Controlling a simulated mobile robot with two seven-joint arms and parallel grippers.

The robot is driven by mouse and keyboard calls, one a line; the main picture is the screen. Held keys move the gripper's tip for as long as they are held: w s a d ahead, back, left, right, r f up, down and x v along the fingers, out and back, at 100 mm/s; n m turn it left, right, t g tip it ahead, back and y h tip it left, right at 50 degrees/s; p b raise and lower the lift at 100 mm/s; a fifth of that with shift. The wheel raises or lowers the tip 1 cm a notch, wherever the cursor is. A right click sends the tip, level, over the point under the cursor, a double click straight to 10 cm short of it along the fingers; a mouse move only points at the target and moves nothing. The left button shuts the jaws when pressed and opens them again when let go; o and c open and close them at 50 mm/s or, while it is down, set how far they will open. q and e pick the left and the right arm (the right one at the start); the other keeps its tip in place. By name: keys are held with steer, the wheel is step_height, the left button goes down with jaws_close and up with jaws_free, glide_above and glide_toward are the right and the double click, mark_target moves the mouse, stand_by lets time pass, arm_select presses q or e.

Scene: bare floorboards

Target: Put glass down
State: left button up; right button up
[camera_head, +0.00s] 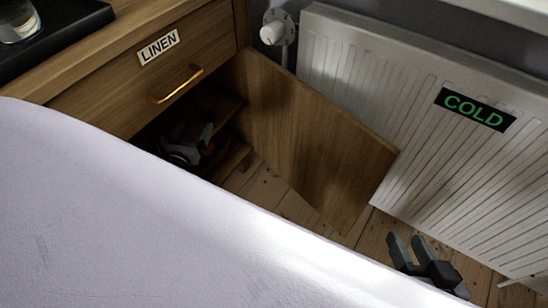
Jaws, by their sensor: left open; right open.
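A clear glass (17,22) stands on a black tray (62,38) on top of the wooden cabinet, at the top left; the frame edge cuts it off. My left gripper (204,138) appears dimly inside the open cupboard below the drawer, well below and to the right of the glass. It is open; shadow hides much of it, and I see no object between its fingers. My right gripper (408,249) is open and empty above the floorboards at the lower right, in front of the radiator. It is far from the glass.
The cabinet has a shut drawer labelled LINEN (158,47) with a brass handle (175,85). Its cupboard door (310,135) stands open towards a white radiator (400,110) marked COLD (475,109). A large white surface (130,225) fills the foreground and hides what lies below.

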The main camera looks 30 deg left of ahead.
arm_select(q)
steer(key=shift+d+r+n, duration=0.2)
steer(key=shift+r+n, duration=0.05)
steer(key=shift+n, duration=0.25)
steer(key=s+d+r+n+g+h, duration=0.1)
steer(key=d+r+n+h, duration=0.15)
steer(key=d+n, duration=0.6)
steer(key=s+d+r+n+g+h, duration=0.15)
steer(key=d+r+n, duration=0.25)
steer(key=d+n, duration=0.5)
steer(key=s+d+r+n+g+h, duration=0.1)
steer(key=s+d+r+n+h, duration=0.1)
steer(key=d, duration=0.4)
steer(key=s+d+r+n+g+h, duration=0.1)
steer(key=s+d+r+n+h, duration=0.1)
steer(key=s+d+n, duration=0.3)
steer(key=s+d+r+n+g+h, duration=0.1)
steer(key=s+d+r+n+h, duration=0.2)
steer(key=d, duration=0.5)
steer(key=shift+s+n, duration=0.35)
steer(key=shift+n, duration=0.1)
